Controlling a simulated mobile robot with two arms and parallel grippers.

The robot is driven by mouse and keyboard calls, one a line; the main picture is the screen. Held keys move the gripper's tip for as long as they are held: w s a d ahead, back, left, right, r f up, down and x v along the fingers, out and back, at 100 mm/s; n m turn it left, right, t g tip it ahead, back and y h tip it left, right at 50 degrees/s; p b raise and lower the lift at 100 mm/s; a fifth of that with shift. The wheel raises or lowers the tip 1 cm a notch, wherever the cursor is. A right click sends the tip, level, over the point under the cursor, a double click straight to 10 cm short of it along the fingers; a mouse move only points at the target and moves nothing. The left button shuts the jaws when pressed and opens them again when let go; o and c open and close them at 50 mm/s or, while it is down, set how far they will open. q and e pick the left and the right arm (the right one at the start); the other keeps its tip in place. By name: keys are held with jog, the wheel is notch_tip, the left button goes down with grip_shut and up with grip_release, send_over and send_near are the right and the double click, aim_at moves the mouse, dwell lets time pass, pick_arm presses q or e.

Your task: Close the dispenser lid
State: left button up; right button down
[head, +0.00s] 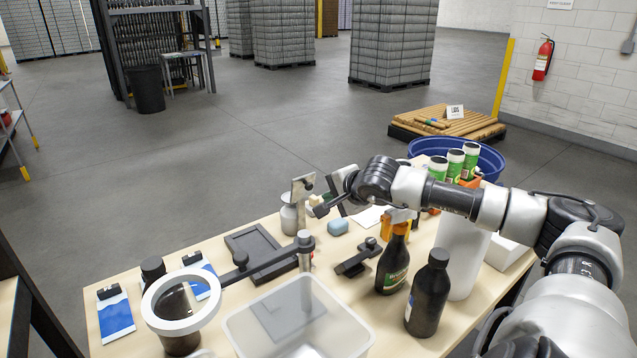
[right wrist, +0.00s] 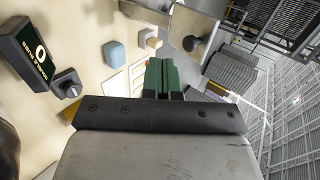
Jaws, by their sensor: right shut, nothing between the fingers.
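My right gripper (head: 326,199) is over the far side of the table in the head view, with its arm reaching in from the right. In the right wrist view its green fingertips (right wrist: 163,70) are together, with nothing between them. Just left of it in the head view stands an upright metal plate (head: 302,188) with a dark knob, above a grey metal container (head: 288,218). This may be the dispenser with its lid raised, but I cannot tell. A metal plate (right wrist: 185,18) also shows beyond the fingertips in the wrist view. I see no contact. My left gripper is not in view.
A blue block (head: 338,227) lies near the gripper. Two dark bottles (head: 392,263) (head: 428,295) stand below my right arm. A ring magnifier (head: 181,302) and a clear bin (head: 298,325) occupy the near side. A blue tub (head: 478,158) stands behind the table.

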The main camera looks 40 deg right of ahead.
aim_at(311, 187)
jog(key=shift+w+d+p, duration=0.1)
jog(key=shift+w+p, duration=1.2)
jog(key=shift+w, duration=1.15)
jog(key=shift+w+r+p, duration=0.1)
jog(key=shift+r+p, duration=0.25)
jog(key=shift+p, duration=0.1)
jog(key=shift+w+g, duration=0.1)
jog(key=shift+g, duration=0.2)
jog(key=shift+p, duration=0.3)
jog(key=shift+r, duration=0.1)
